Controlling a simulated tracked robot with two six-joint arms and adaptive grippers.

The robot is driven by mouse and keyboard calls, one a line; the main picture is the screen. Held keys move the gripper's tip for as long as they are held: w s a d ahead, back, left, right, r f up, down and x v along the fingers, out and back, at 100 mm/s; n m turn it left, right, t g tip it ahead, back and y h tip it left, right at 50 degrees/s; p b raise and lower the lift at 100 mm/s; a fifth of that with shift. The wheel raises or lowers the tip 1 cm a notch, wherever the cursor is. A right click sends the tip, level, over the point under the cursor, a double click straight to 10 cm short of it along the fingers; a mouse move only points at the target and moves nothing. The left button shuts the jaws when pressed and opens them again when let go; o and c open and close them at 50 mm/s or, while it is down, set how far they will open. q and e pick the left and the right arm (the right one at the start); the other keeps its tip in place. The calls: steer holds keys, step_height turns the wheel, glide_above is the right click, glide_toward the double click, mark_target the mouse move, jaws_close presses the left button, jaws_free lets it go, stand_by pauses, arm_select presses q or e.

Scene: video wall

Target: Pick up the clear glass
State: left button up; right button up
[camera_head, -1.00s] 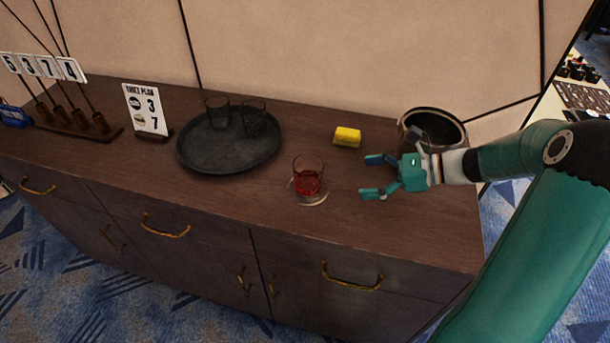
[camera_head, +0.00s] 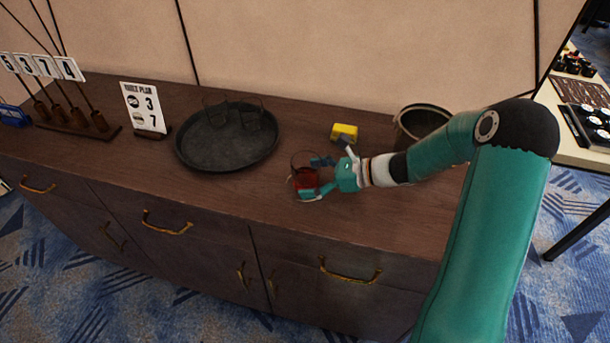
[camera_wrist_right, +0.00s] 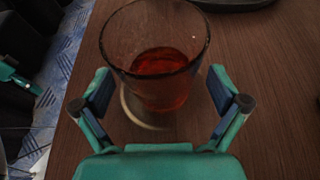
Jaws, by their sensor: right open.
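A clear glass (camera_head: 301,180) with red liquid in it stands upright on the brown cabinet top (camera_head: 240,192). It also shows large in the right wrist view (camera_wrist_right: 155,62). My right gripper (camera_head: 314,179) is open, with its fingers on either side of the glass. In the right wrist view my gripper (camera_wrist_right: 162,90) has a finger to the left and a finger to the right of the glass's lower part, with small gaps. A pale ring shows around the glass's base. My left gripper is not in view.
A dark round tray (camera_head: 226,167) with two empty glasses stands to the left. A yellow sponge (camera_head: 344,131) and a dark round container (camera_head: 424,117) stand behind my right arm. A sign (camera_head: 146,108) stands further left. The cabinet's front edge is near the glass.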

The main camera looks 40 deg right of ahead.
steer(key=shift+w+a+f, duration=0.25)
steer(key=shift+w+a, duration=0.15)
steer(key=shift+w, duration=0.05)
steer(key=c, duration=1.5)
steer(key=shift+c, duration=0.3)
steer(key=shift+r, duration=0.2)
